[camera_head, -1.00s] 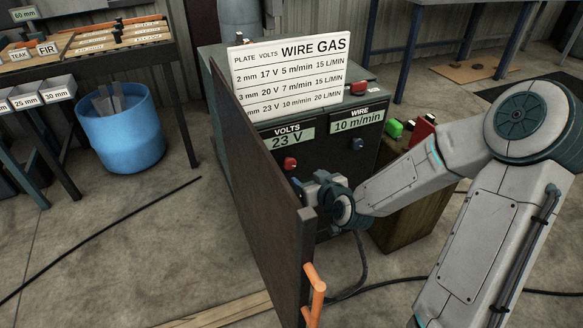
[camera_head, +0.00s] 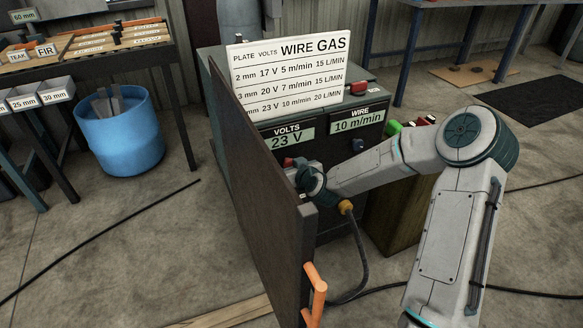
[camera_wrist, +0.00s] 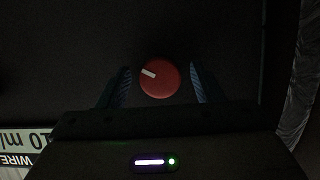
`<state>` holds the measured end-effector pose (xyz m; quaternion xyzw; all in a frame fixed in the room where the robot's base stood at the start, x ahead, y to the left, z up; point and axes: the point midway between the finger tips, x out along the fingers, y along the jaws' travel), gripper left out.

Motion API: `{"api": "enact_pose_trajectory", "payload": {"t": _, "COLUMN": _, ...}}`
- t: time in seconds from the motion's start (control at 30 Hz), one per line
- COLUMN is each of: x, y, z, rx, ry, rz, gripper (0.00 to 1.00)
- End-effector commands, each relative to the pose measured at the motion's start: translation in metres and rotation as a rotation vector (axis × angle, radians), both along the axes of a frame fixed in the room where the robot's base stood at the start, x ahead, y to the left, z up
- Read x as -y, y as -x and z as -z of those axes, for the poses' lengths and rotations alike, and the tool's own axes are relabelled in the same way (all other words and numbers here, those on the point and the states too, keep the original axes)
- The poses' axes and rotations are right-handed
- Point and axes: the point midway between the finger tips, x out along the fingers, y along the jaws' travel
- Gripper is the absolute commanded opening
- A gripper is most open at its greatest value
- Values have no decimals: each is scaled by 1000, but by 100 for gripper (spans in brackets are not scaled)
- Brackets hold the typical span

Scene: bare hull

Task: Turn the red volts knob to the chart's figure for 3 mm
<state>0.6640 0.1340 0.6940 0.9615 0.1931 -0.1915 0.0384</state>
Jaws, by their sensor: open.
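The red volts knob (camera_wrist: 159,77) sits between the open fingers of my gripper (camera_wrist: 160,87) in the wrist view, with gaps on both sides. Its white pointer mark slants toward the upper left there. The volts display (camera_head: 287,139) reads 23 V. The chart (camera_head: 288,75) on top lists 20 V, 7 m/min and 15 L/MIN for 3 mm.
A dark open door panel (camera_head: 262,190) with an orange handle (camera_head: 316,283) stands close left of my gripper. A cable with a yellow plug (camera_head: 346,206) hangs below my gripper.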

Motion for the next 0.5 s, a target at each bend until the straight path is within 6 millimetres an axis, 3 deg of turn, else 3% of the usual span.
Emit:
{"api": "enact_pose_trajectory", "payload": {"t": 0.13, "x": 0, "y": 0, "z": 0, "rx": 0, "ry": 0, "rz": 0, "gripper": 60}}
{"api": "enact_pose_trajectory", "payload": {"t": 0.3, "x": 0, "y": 0, "z": 0, "rx": 0, "ry": 0, "rz": 0, "gripper": 17}}
{"api": "enact_pose_trajectory", "payload": {"t": 0.5, "x": 0, "y": 1, "z": 0, "rx": 3, "ry": 7, "rz": -1, "gripper": 17}}
